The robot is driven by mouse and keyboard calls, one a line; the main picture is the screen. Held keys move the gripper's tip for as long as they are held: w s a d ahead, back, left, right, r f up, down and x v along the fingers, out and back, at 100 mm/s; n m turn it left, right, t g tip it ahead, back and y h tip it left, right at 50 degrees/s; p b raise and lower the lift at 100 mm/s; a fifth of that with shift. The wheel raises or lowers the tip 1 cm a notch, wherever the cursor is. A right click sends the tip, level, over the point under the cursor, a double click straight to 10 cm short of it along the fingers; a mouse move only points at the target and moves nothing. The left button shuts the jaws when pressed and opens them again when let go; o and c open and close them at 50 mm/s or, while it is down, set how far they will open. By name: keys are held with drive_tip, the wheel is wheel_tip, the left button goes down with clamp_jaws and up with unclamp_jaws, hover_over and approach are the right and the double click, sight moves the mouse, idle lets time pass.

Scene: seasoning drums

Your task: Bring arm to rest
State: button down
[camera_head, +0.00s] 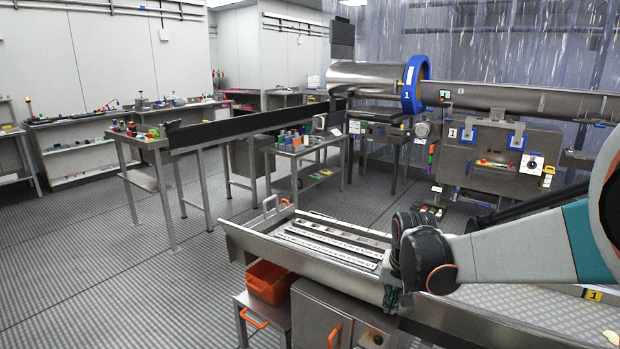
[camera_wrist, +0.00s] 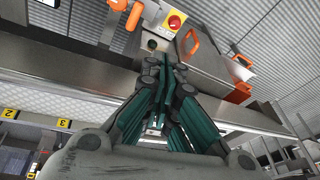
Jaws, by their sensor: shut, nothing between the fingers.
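My gripper (camera_wrist: 160,68) shows in the wrist view with its green-and-grey fingers drawn together at the tips, empty. In the head view my arm reaches in from the right edge, bent at a dark joint over the metal trough. The gripper there hangs below that joint, mostly hidden, with a bit of green finger (camera_head: 391,299) showing at the trough's near edge. The metal trough (camera_head: 262,241) runs across the lower middle, with slotted bars in it.
An orange bin (camera_head: 268,282) and a steel cabinet (camera_head: 326,312) with orange handles stand below the trough. A large metal drum (camera_head: 368,78) with a blue ring (camera_head: 413,85) is behind. Benches with small items (camera_head: 300,143) stand further back. The floor at left (camera_head: 90,270) is clear.

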drive_tip(key=s+r+n+t, duration=0.2)
drive_tip(key=s+r, duration=0.7)
drive_tip(key=s, duration=0.3)
drive_tip(key=s+n+t, duration=0.2)
drive_tip(key=s, duration=1.1)
drive_tip(key=shift+s, duration=0.25)
drive_tip(key=shift+d+r, duration=0.1)
